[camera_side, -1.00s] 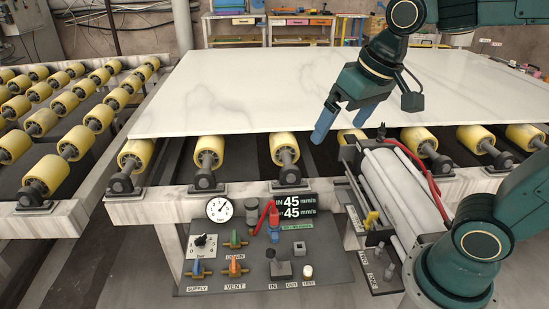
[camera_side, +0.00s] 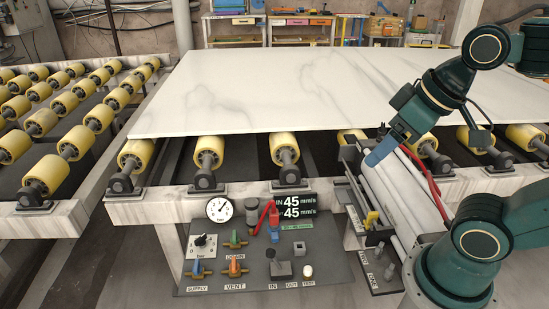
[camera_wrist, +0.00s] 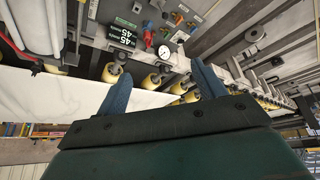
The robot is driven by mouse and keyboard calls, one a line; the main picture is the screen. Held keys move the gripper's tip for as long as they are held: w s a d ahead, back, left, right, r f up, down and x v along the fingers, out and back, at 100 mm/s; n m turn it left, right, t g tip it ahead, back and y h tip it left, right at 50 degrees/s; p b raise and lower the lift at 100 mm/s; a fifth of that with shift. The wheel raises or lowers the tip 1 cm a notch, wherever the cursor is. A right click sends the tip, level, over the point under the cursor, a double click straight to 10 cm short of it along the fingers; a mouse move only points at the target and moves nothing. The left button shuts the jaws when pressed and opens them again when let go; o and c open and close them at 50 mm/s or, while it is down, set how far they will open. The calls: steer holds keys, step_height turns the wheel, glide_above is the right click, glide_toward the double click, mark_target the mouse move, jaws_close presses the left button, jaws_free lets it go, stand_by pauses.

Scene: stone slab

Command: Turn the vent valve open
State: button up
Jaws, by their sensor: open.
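The vent valve (camera_side: 235,267) has an orange handle and sits low on the grey control panel (camera_side: 330,270), just above the VENT label. In the side view its handle looks roughly upright over a crosswise brass body, but it is too small to be sure. My gripper (camera_side: 375,155) is up and to the right of the panel, over the white cylinders, well apart from the valve. In the wrist view my gripper (camera_wrist: 160,90) has its two blue fingers spread with nothing between them. The panel appears upside down at the top of that view.
A blue supply valve (camera_side: 197,268) and a green drain valve (camera_side: 236,240) sit close to the vent valve. A red lever (camera_side: 268,213) and gauge (camera_side: 220,209) stand above. The white slab (camera_side: 270,90) lies on yellow rollers. White cylinders (camera_side: 400,195) with a red hose (camera_side: 428,178) flank the panel.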

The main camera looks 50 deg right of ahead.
steer(key=w+a+f+n+g, duration=0.1)
steer(key=w+a+n+g, duration=0.1)
steer(key=w, duration=1.1)
steer(key=n+g, duration=0.4)
steer(key=n, duration=0.3)
glide_above(234, 262)
step_height(234, 262, down, 37)
steer(key=shift+a+f, duration=0.1)
steer(key=shift+f, duration=0.05)
steer(key=shift+f, duration=6.85)
